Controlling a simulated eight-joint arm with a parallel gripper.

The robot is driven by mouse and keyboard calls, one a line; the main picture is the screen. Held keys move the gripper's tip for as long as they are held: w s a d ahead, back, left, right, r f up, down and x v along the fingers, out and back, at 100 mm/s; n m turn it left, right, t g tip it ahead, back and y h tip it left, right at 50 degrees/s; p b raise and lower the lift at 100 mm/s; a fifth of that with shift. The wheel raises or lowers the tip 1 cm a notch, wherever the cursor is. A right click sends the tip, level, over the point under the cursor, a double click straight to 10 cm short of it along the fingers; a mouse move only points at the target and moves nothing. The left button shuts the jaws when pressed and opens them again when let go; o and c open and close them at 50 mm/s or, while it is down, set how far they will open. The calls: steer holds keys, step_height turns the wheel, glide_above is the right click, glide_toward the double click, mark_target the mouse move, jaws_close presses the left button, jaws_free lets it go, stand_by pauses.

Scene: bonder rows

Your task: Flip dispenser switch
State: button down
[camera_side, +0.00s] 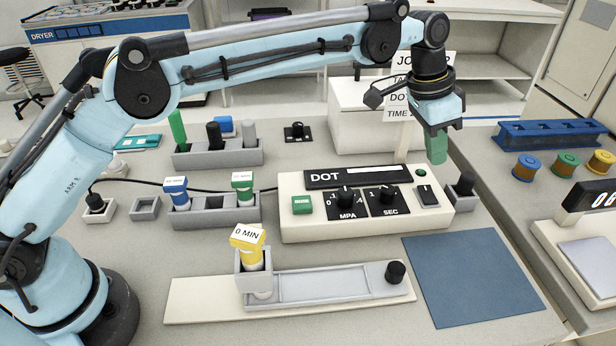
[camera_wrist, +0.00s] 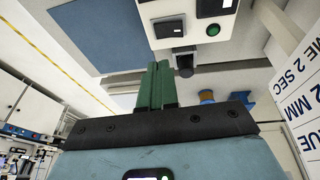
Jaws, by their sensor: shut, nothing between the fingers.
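The dispenser (camera_side: 300,228) is a long cream box marked DOT, with two black knobs labelled MPA (camera_side: 346,198) and SEC (camera_side: 387,197) and a green button (camera_side: 302,204). Its black switch (camera_side: 427,196) is at the right end, below a small green light (camera_side: 421,173). My gripper (camera_side: 437,158) has green fingers, shut and empty, pointing down above the dispenser's right end. In the wrist view the shut fingers (camera_wrist: 158,66) are apart from the switch.
A black-topped grey holder (camera_side: 464,186) stands at the dispenser's right end. A signboard (camera_side: 405,110) stands behind my gripper. The blue mat (camera_side: 470,280) at front right is clear.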

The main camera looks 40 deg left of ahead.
steer(key=v, duration=0.4)
steer(key=s+d+v, duration=0.1)
steer(key=shift+a+r, duration=0.15)
steer(key=shift+r, duration=0.25)
steer(key=shift+a, duration=0.1)
steer(key=s+a+r+n+t, duration=0.1)
steer(key=s+a+r+n, duration=0.15)
steer(key=a, duration=0.55)
steer(key=s+a+r+n+t, duration=0.15)
steer(key=s+a, duration=0.25)
steer(key=a, duration=0.4)
steer(key=s+a+f+n+t+y, duration=0.1)
steer(key=s+a+f+n, duration=0.1)
steer(key=s+a+f, duration=0.3)
steer(key=s+a+f+n+t+y, duration=0.2)
steer(key=s+a+f, duration=0.3)
steer(key=s, duration=0.5)
steer(key=shift+s+a+f+n, duration=0.25)
steer(key=shift+a+n, duration=0.35)
steer(key=shift+a, duration=0.45)
